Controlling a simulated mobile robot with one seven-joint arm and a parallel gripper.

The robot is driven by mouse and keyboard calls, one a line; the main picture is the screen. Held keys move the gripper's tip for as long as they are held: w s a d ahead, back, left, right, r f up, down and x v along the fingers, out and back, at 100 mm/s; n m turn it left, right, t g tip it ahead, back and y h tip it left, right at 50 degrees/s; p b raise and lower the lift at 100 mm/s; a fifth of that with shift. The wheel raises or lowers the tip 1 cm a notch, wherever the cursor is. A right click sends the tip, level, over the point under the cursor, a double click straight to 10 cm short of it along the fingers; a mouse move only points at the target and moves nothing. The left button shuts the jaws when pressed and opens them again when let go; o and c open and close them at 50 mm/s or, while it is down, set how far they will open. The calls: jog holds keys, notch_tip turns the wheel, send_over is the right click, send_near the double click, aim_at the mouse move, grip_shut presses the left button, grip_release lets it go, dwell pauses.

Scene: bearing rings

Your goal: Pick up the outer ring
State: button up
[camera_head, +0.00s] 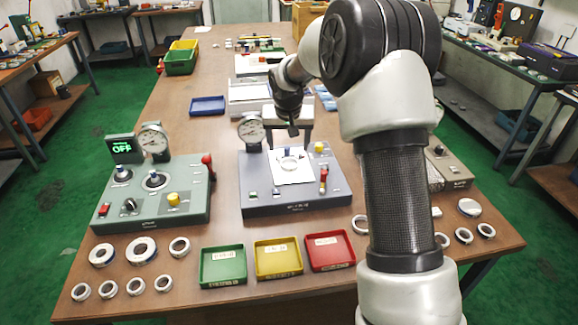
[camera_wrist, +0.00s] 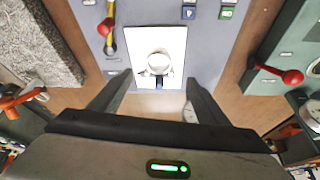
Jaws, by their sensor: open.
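A pale metal ring (camera_head: 289,164) sits on the white plate of the middle grey device (camera_head: 262,190). It also shows in the wrist view (camera_wrist: 159,63), just beyond and between my fingertips. I cannot tell for sure that this is the outer ring, as several other rings lie on the table. My gripper (camera_head: 292,131) is above the back of the plate, pointing down, with a clear gap to the ring. In the wrist view my gripper (camera_wrist: 158,82) has its two fingers spread wide with nothing between them.
A dial gauge (camera_head: 251,130) stands at the device's back left and a red lever (camera_head: 323,178) at its right. A green device (camera_head: 155,190) stands left. Green (camera_head: 223,283), yellow (camera_head: 278,274) and red (camera_head: 330,267) trays line the front. Loose rings (camera_head: 142,250) lie front left and right.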

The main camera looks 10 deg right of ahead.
aim_at(289, 163)
jog(key=x, duration=1)
jog(key=shift+w+d+f, duration=0.1)
jog(key=shift+d+f, duration=0.05)
jog(key=shift+f, duration=0.15)
jog(key=shift+c, duration=0.6)
jog(key=c, duration=1.2)
jog(key=shift+r, duration=0.15)
